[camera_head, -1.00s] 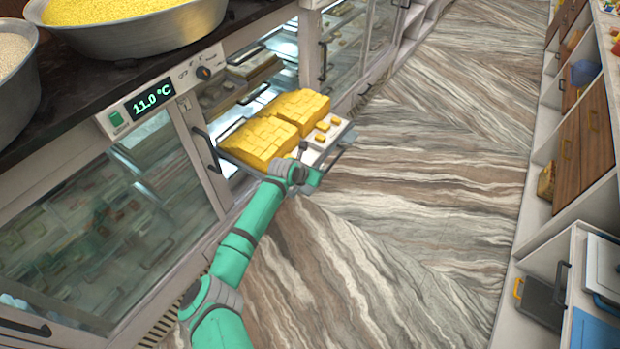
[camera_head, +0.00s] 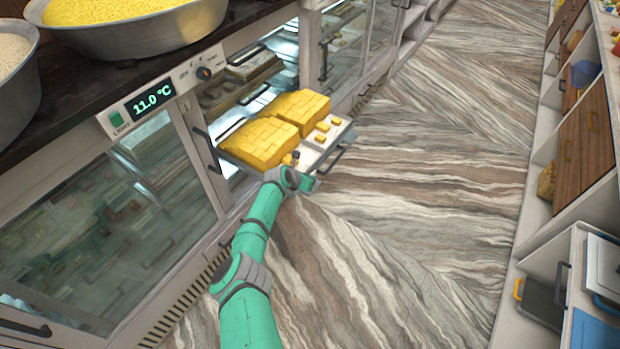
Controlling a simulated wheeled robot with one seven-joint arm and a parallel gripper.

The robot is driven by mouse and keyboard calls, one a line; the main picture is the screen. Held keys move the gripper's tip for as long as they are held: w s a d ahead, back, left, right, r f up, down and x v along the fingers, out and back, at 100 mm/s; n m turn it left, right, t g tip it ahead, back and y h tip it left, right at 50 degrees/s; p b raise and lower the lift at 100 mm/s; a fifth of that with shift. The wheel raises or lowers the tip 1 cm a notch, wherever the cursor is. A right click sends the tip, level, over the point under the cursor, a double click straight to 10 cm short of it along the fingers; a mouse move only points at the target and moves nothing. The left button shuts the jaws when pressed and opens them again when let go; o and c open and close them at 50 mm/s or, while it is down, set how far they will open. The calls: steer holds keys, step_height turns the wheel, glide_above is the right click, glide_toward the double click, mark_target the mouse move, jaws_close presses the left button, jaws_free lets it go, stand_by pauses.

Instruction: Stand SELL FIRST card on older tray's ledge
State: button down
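A pulled-out tray (camera_head: 310,156) sticks out of the glass counter, with two blocks of cut yellow sweets (camera_head: 262,141) and several loose yellow pieces at its right end. My gripper (camera_head: 300,178) is at the tray's near front edge, beside the sweets. Its fingers are small and partly hidden by my wrist, so I cannot tell whether they are open or hold anything. I cannot make out a SELL FIRST card in this view. Another tray (camera_head: 245,68) sits inside the counter behind; I cannot tell which tray is older.
The counter's temperature display (camera_head: 152,98) reads 11.0 °C. Metal bowls (camera_head: 130,35) of yellow and pale grains stand on the dark countertop. The marbled floor (camera_head: 420,200) is clear to the right. Shelves with wooden drawers (camera_head: 585,150) line the right side.

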steer(key=shift+d+f, duration=0.1)
steer(key=shift+f, duration=0.15)
steer(key=c, duration=2)
jaws_free()
steer(key=shift+r, duration=0.1)
